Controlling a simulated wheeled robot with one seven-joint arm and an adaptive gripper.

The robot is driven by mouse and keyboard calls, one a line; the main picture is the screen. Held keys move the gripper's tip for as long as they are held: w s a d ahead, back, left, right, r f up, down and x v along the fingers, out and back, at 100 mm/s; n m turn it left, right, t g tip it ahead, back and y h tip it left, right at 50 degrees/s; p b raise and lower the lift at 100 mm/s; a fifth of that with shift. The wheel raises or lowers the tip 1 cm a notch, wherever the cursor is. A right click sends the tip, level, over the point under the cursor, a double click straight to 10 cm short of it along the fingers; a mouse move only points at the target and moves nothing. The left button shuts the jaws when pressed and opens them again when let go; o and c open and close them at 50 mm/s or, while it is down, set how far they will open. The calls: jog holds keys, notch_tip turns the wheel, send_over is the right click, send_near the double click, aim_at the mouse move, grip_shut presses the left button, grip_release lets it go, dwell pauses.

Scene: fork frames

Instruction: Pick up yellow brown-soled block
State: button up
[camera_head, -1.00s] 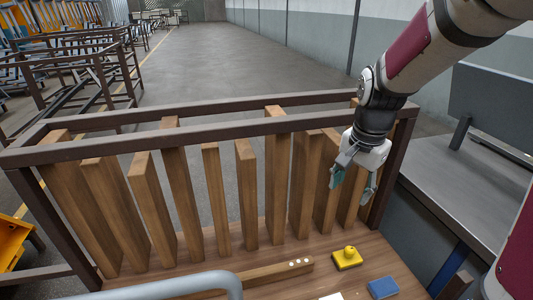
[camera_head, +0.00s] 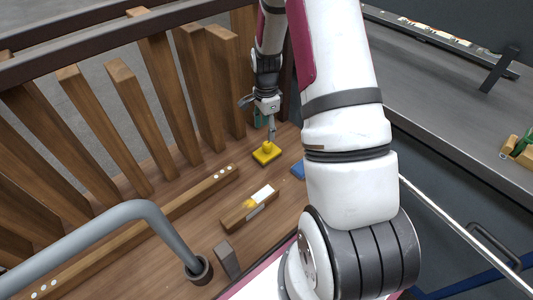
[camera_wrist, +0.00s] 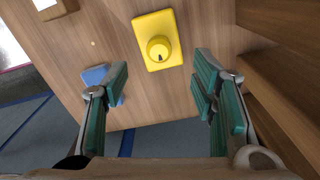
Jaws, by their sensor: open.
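The yellow block (camera_head: 266,154) lies flat on the wooden surface near the slats, with a round yellow knob on top. In the wrist view the yellow block (camera_wrist: 158,40) lies ahead of and between the fingers, apart from them. No brown sole can be made out. My gripper (camera_head: 265,120) is above and close to the block in the head view. In the wrist view my gripper (camera_wrist: 160,95) is open and empty, its green-padded fingers wide apart.
A blue block (camera_head: 298,170) lies right of the yellow one, partly behind my arm. A wooden block with a white top (camera_head: 250,207), a long wooden bar (camera_head: 150,226) and a grey bent pipe (camera_head: 130,212) are nearer. Upright wooden slats (camera_head: 140,110) stand along the back.

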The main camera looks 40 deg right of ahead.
aim_at(267, 143)
notch_tip(267, 143, down, 8)
jog(key=shift+s+d+f+b, duration=0.1)
jog(key=shift+f+b, duration=0.15)
jog(key=shift+b, duration=0.2)
grip_shut()
